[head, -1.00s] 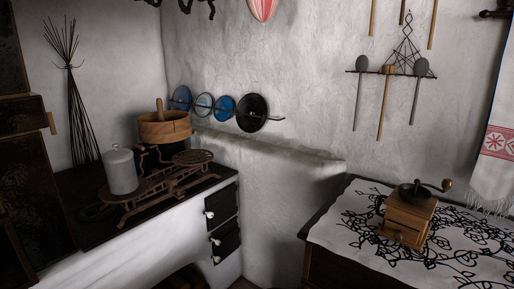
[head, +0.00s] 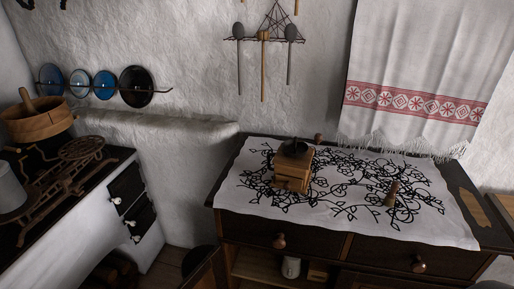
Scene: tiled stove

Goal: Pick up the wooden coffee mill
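The wooden coffee mill (head: 292,171) stands upright on a white cloth with black floral embroidery (head: 330,222), on top of a dark wooden chest of drawers (head: 246,230). The mill has a square light-brown wooden body and a dark metal top. Its crank reaches toward the back right and ends in a brown knob (head: 318,138). Neither of my grippers shows in the head view, and nothing is touching the mill.
A small wooden-handled object (head: 392,194) stands on the cloth right of the mill. A white towel with a red band (head: 418,75) hangs behind. The cloth around the mill has free room.

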